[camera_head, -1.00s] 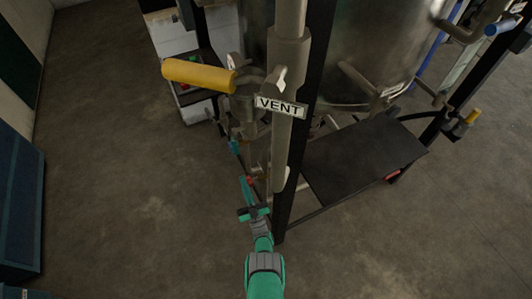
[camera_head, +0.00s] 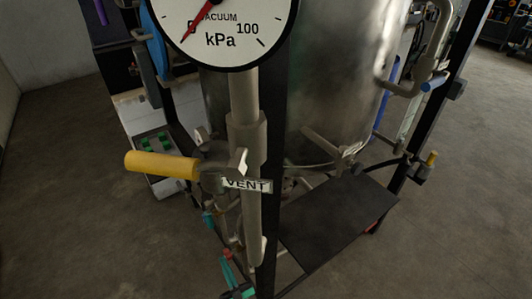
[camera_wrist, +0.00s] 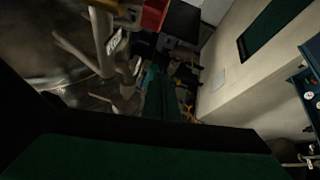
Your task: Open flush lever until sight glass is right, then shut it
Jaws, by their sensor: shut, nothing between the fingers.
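No handle in view carries a readable flush label, so I cannot tell which one is the flush lever. A yellow-handled lever (camera_head: 162,165) sticks out to the left by a plate marked VENT (camera_head: 246,185). A smaller yellow-tipped handle (camera_head: 431,158) and a blue-tipped handle (camera_head: 434,84) are at the right. A pale upright tube (camera_head: 408,118) at the right may be the sight glass; no level can be read.
A vacuum gauge (camera_head: 222,30) in kPa stands at the top, its red needle near 0. A steel vessel (camera_head: 340,80) is behind a black post (camera_head: 271,130). A dark shelf (camera_head: 335,215) juts out below. Open floor (camera_head: 110,245) lies at left and right.

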